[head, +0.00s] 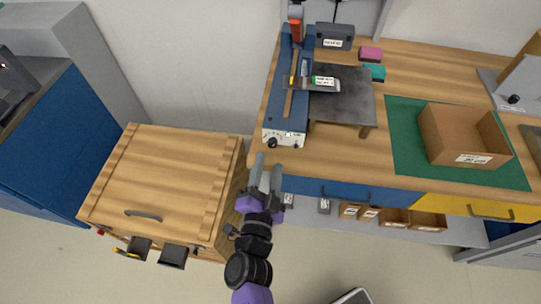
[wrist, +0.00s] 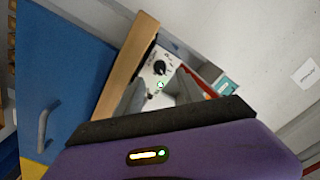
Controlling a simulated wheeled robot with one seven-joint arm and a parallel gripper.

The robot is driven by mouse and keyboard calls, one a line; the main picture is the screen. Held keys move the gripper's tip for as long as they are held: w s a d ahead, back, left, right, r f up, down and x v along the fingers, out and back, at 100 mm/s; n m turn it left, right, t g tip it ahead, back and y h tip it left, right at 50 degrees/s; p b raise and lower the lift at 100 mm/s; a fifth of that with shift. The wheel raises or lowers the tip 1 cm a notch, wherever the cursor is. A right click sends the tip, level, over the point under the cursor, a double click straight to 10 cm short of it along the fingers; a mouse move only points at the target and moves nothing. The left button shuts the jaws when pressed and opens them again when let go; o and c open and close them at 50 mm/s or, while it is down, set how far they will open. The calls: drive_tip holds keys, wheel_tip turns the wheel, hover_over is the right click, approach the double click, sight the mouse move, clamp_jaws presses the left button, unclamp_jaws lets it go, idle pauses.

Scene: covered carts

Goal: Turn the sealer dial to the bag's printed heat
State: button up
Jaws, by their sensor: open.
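The blue bar sealer (head: 273,115) stands on the wooden bench, its white front panel facing me. A round black dial (head: 272,142) is on that panel; the dial also shows in the wrist view (wrist: 160,67), with small printed marks around it too small to read. My gripper (head: 268,167) is open and empty, in front of and below the panel, apart from the dial. In the wrist view, its fingers (wrist: 163,95) lie below the dial.
A grey platform (head: 345,100) stands right of the sealer. A cardboard box (head: 450,140) sits on a green mat (head: 405,170) farther right. A wooden-topped cart (head: 165,180) is at the left. Drawers with handles line the bench front (head: 330,188).

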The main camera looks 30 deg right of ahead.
drive_tip(key=shift+v, duration=1.3)
